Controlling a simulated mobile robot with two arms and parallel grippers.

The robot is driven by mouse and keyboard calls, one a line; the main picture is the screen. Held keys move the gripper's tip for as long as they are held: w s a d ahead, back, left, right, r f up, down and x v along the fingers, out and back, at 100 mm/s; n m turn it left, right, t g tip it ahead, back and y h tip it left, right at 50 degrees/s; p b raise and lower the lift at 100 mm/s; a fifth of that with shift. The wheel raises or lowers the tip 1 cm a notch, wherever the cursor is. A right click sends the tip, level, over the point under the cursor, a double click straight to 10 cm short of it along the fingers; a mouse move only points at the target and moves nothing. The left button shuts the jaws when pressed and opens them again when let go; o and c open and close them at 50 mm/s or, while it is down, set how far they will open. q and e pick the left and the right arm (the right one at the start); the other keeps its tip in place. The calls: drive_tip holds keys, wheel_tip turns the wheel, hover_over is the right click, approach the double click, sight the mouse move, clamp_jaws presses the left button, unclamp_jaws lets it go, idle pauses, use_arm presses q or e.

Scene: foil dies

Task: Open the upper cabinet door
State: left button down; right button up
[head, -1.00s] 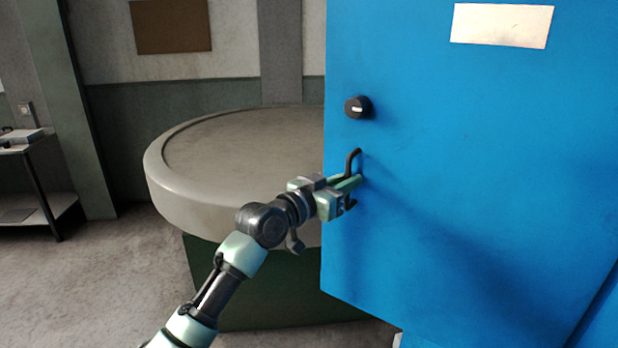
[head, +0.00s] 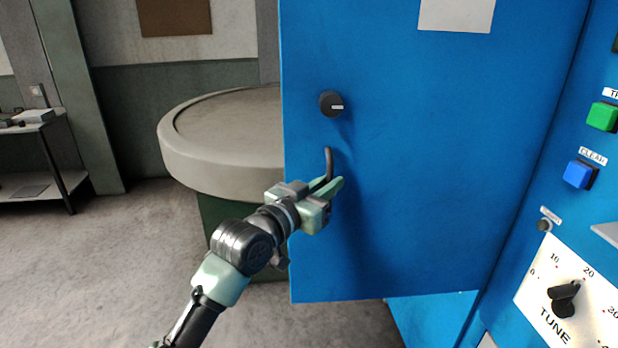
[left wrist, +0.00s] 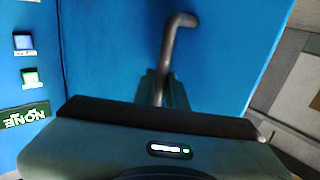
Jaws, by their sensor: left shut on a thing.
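The blue cabinet door (head: 420,170) fills the middle of the head view and stands swung out from the cabinet face at right. It carries a black round knob (head: 331,103) and, below it, a dark curved handle (head: 329,160). My left gripper (head: 330,188) is shut on the handle near the door's left edge. In the left wrist view the handle (left wrist: 172,55) rises from between the fingers (left wrist: 162,88), with the blue door behind it. The lower part of the handle is hidden by the gripper. My right gripper is not in view.
The cabinet's control panel, with a green button (head: 602,116), a blue button (head: 578,174) and a tune dial (head: 565,298), is at right. A round grey table (head: 215,165) stands behind the door's left edge. Open floor (head: 120,260) lies at left.

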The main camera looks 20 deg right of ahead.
use_arm(q)
drive_tip(key=shift+s+r, duration=0.1)
drive_tip(key=shift+s, duration=0.7)
drive_tip(key=c, duration=1.5)
unclamp_jaws()
drive_tip(key=shift+d, duration=0.1)
drive_tip(key=shift+o, duration=0.2)
drive_tip(key=b+v, duration=0.2)
drive_tip(key=v, duration=0.5)
drive_tip(key=shift+s+a, duration=0.2)
drive_tip(key=shift+a, duration=0.15)
